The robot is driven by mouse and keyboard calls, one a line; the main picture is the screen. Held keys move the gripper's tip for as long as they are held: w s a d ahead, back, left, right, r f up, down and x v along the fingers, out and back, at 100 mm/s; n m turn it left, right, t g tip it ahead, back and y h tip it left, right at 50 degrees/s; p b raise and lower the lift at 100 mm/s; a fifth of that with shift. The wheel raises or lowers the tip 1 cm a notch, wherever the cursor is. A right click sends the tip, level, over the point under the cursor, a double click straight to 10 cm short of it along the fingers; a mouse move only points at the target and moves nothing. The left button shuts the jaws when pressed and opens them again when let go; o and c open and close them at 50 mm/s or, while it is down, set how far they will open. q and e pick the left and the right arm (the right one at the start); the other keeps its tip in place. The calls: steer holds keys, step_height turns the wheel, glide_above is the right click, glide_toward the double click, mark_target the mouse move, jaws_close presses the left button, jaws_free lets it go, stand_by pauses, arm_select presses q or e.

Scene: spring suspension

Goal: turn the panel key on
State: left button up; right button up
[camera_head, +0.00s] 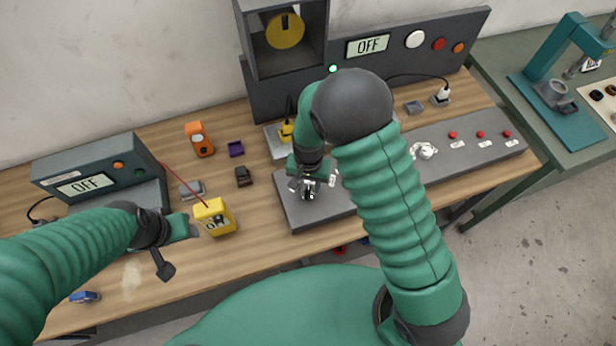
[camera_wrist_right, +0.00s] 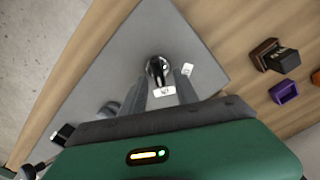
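The grey control panel (camera_head: 385,150) lies along the front of the bench. In the right wrist view, a shiny dark round key switch (camera_wrist_right: 158,68) stands on the panel's left end beside a small white label (camera_wrist_right: 164,91). My right gripper (camera_wrist_right: 160,78) is open above the panel, one finger on each side of the key switch. I cannot tell if either finger touches it. In the head view, my right gripper (camera_head: 303,186) points down there and mostly hides the key. My left gripper (camera_head: 178,248) is over the bench's left part; its opening is unclear.
A yellow box (camera_head: 214,217) stands near the left gripper. A grey unit (camera_head: 95,172) reading OFF is at the left. A larger console (camera_head: 455,45) reading OFF stands behind the panel. An orange device (camera_head: 200,139) and small blocks lie between.

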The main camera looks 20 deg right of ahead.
mark_target(308, 188)
step_height(308, 188, up, 16)
steer(key=b, duration=0.1)
steer(key=shift+r+b, duration=0.2)
steer(key=shift+b, duration=0.1)
